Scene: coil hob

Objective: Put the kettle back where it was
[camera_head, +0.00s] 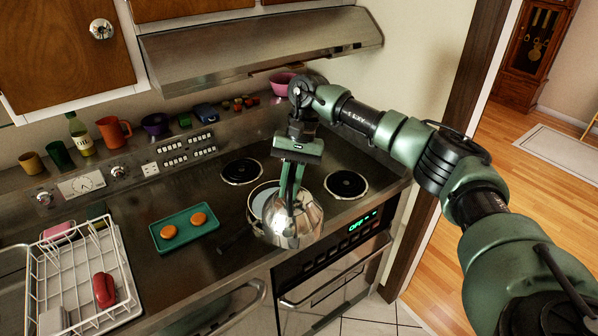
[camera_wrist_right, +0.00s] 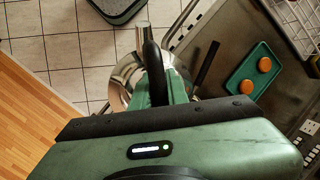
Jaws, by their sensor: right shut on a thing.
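The shiny metal kettle (camera_head: 294,226) is at the front edge of the coil hob, in front of a round pale-rimmed piece (camera_head: 262,195) that it partly covers. My right gripper (camera_head: 291,190) comes down from above and is shut on the kettle's handle. In the right wrist view the kettle (camera_wrist_right: 122,85) and its dark handle (camera_wrist_right: 153,65) show beyond the gripper (camera_wrist_right: 165,92), with floor tiles behind. The kettle looks raised, but its underside is hidden. Two dark coil burners, one at back left (camera_head: 242,171) and one at right (camera_head: 346,184), are bare. My left gripper is out of view.
A teal tray (camera_head: 185,244) with two orange-brown round items lies left of the kettle. A white dish rack (camera_head: 125,270) with a red item stands further left. Cups and a bottle line the back ledge (camera_head: 100,160). A range hood (camera_head: 260,52) overhangs the back.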

